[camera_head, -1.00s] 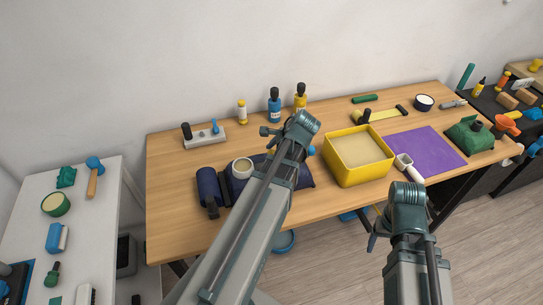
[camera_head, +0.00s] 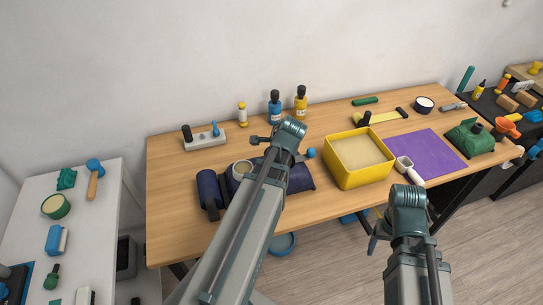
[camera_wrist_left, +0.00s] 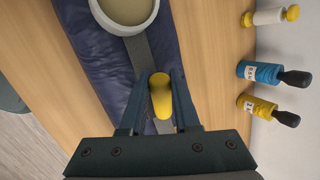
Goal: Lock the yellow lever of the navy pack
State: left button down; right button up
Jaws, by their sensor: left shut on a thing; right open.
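The navy pack (camera_head: 300,180) lies on the wooden table, partly hidden behind my left arm in the head view. A grey strap (camera_wrist_left: 143,62) runs along it in the left wrist view. The yellow lever (camera_wrist_left: 161,96) stands between the fingers of my left gripper (camera_wrist_left: 160,88), which is shut on it. In the head view the lever is hidden behind my arm. A round cream-filled bowl (camera_wrist_left: 124,14) sits on the pack beside the lever. My right gripper (camera_head: 373,244) is open and empty, low in front of the table, away from the pack.
A yellow bin (camera_head: 358,173) stands right of the pack, with a purple mat (camera_head: 428,153) beyond it. Blue (camera_head: 275,108) and yellow (camera_head: 301,104) bottles stand at the back near the wall. A grey block with knobs (camera_head: 205,139) stands behind the pack.

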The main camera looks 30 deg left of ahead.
pick_arm(q)
jog(key=shift+f+t, duration=0.2)
jog(key=shift+t, duration=0.1)
jog(key=c, duration=0.6)
grip_release()
jog(key=shift+c, duration=0.2)
jog(key=p+v, duration=1.2)
jog(key=v, duration=0.1)
jog(key=shift+s+r, duration=0.15)
jog(key=shift+r, duration=0.3)
jog(key=shift+a, duration=0.1)
